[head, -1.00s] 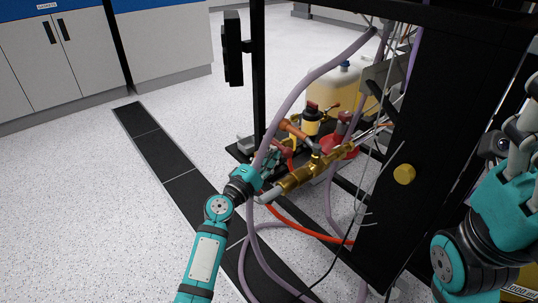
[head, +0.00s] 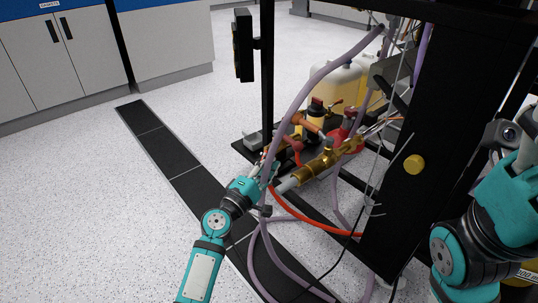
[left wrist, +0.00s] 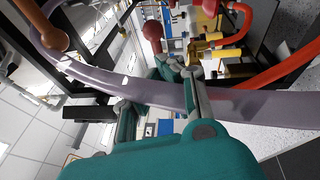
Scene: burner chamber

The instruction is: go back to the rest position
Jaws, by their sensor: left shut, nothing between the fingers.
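My left gripper (head: 268,173) is in the middle of the head view, beside the purple hose (head: 287,112) and close to the brass valve pipe (head: 322,163). Its fingers are shut with nothing between them. In the left wrist view the teal gripper body fills the bottom, and the purple hose (left wrist: 100,80) crosses the picture close to the fingers. I cannot tell whether the hose touches them. My right gripper (head: 515,165) is at the right edge of the head view, partly cut off, and its fingers are too unclear to read.
An orange hose (head: 305,218) and loose cables hang near my left arm. A yellowish canister (head: 335,83) stands behind the valves. Open floor lies left, before white cabinets (head: 50,60).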

